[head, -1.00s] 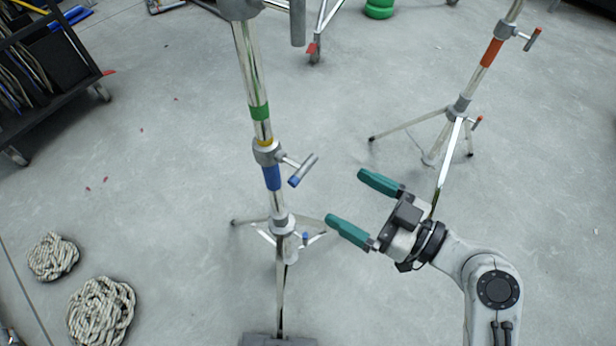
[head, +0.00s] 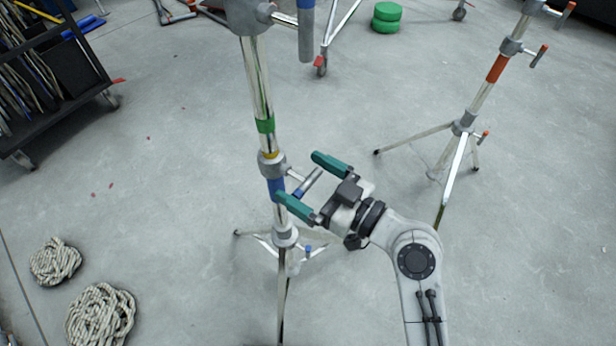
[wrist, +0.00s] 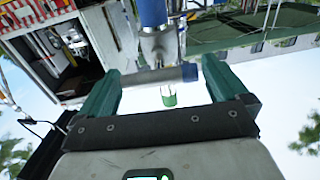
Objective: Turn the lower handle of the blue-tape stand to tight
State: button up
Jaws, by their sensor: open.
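The blue-tape stand is a chrome upright with green, yellow and blue bands; its blue tape (head: 276,188) sits just below a grey collar (head: 272,163). A T-handle (head: 313,181) with a blue tip sticks out right from this collar. My gripper (head: 298,177) is open, its teal fingers on either side of the T-handle. In the wrist view the T-handle's bar (wrist: 150,77) lies crosswise between the fingers (wrist: 161,72), its blue end near the right finger; I cannot tell whether they touch. The blue tape (wrist: 152,12) shows above it. A smaller blue-tipped knob (head: 308,250) sits near the legs.
A larger collar with a hanging handle (head: 306,35) is higher on the stand. A red-taped stand (head: 497,68) stands to the right. Rope coils (head: 100,318) lie at lower left, and a black cart (head: 60,75) stands at upper left. The floor between is clear.

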jog(key=c, duration=0.9)
jog(key=shift+m, duration=0.3)
jog(key=m+p, duration=0.1)
jog(key=m, duration=0.2)
jog(key=shift+w, duration=0.1)
jog(key=m+p, duration=0.1)
jog(key=m, duration=0.3)
jog(key=shift+d+p, duration=0.1)
jog(key=shift+p, duration=0.3)
jog(key=m+p, duration=0.3)
jog(key=m, duration=0.2)
jog(key=shift+w+f, duration=0.1)
jog(key=shift+w, duration=0.05)
jog(key=shift+f+m+p, duration=0.2)
jog(key=shift+m+p, duration=0.65)
jog(key=shift+m, duration=0.95)
